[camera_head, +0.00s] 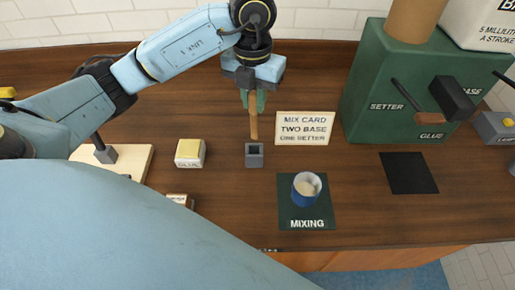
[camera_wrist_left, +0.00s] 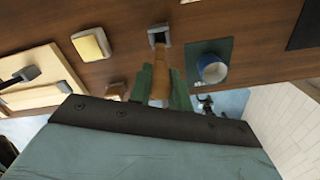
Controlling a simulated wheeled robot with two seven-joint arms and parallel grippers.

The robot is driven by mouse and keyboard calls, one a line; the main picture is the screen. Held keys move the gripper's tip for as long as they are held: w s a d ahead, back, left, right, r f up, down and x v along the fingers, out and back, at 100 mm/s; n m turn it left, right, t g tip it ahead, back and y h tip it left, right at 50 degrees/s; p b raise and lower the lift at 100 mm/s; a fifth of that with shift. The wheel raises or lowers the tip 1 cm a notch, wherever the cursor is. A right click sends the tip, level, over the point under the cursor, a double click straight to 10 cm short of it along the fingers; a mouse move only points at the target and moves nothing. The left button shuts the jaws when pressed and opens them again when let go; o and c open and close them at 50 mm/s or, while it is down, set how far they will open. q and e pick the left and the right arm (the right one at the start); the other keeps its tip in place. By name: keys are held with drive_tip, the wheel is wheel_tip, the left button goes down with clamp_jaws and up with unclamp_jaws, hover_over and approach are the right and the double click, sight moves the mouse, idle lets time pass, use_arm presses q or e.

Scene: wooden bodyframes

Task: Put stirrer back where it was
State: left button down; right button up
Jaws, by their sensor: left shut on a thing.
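My left gripper (camera_head: 253,101) is shut on the wooden stirrer (camera_head: 253,125), which hangs upright from its fingers. The stirrer's lower end is just above or behind a small grey square holder (camera_head: 254,155) with a dark opening; I cannot tell whether its tip is inside. In the left wrist view the stirrer (camera_wrist_left: 162,82) shows between the green fingers, with the holder (camera_wrist_left: 158,35) beyond its end. A blue cup (camera_head: 306,188) with pale contents stands on the dark green MIXING mat (camera_head: 308,223). My right gripper is not in view.
A yellow-topped GLUE block (camera_head: 190,153) sits to the left. A green SETTER and GLUE dispenser (camera_head: 368,95) is at right, with a black mat (camera_head: 408,186) in front. Bare wood surrounds the holder.

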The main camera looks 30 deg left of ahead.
sight(254, 130)
use_arm(q)
wheel_tip(254, 130, down, 6)
drive_tip(key=shift+s+r, duration=0.1)
drive_tip(key=shift+r, duration=0.15)
wheel_tip(254, 130, down, 4)
drive_tip(key=shift+f, duration=0.15)
drive_tip(key=shift+f, duration=0.2)
drive_tip(key=c, duration=1.3)
unclamp_jaws()
drive_tip(key=shift+r, duration=0.1)
